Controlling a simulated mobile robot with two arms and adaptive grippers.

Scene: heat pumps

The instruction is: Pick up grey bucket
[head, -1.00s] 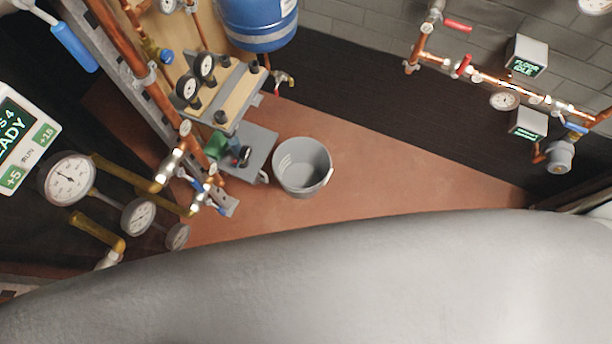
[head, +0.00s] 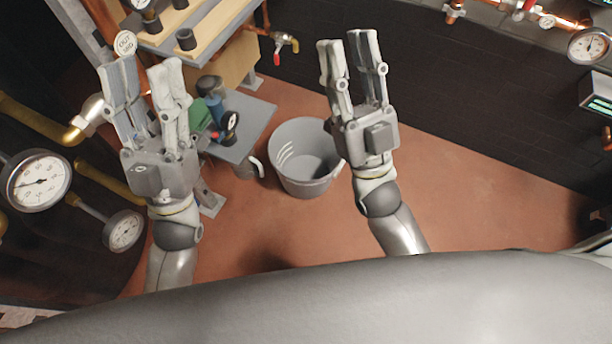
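The grey bucket (head: 290,172) stands upright on the reddish floor in the middle of the head view, and it looks empty. My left gripper (head: 140,78) is to the left of the bucket, over the pipes, with its fingers apart and nothing between them. My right gripper (head: 350,52) is at the bucket's right, its fingers apart and empty. The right wrist and gripper base overlap the bucket's right rim in the picture; I cannot tell whether they touch it. Both grippers appear raised above the floor.
A grey plate with a green and blue pump (head: 215,115) is just left of the bucket. Pressure gauges (head: 38,181) and brass pipes are at the left. A dark brick wall (head: 460,90) runs behind. The reddish floor (head: 480,195) right of the bucket is clear.

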